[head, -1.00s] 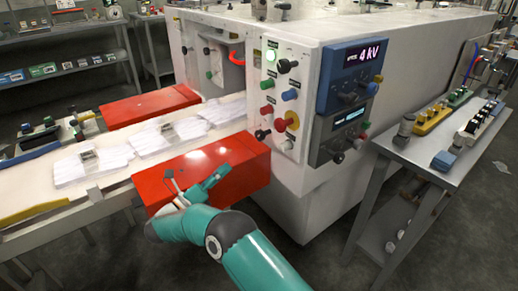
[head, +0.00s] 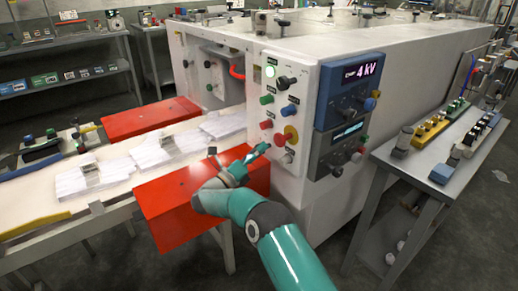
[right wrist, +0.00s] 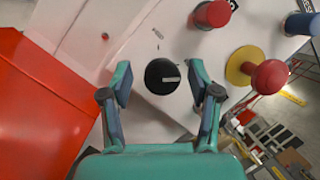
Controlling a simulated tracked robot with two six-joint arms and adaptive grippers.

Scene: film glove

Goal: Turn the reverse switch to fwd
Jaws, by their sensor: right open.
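A black round knob (right wrist: 162,76) with a pale marker line sits on the white control panel and shows between my right gripper's fingers in the right wrist view. It looks like the reverse switch, but I cannot read its label or setting. My right gripper (head: 240,153) is open in front of the lower left part of the panel (head: 277,112), and its fingers stand on both sides of the knob in the wrist view without visibly closing on it. In the head view the gripper covers that knob. My left gripper is not in view.
A red button (right wrist: 212,13) and a red emergency stop on a yellow base (right wrist: 265,75) are close to the knob. Another black knob (head: 286,82) is higher on the panel. A red box (head: 172,205) lies below my right arm. A grey side table (head: 410,172) stands right.

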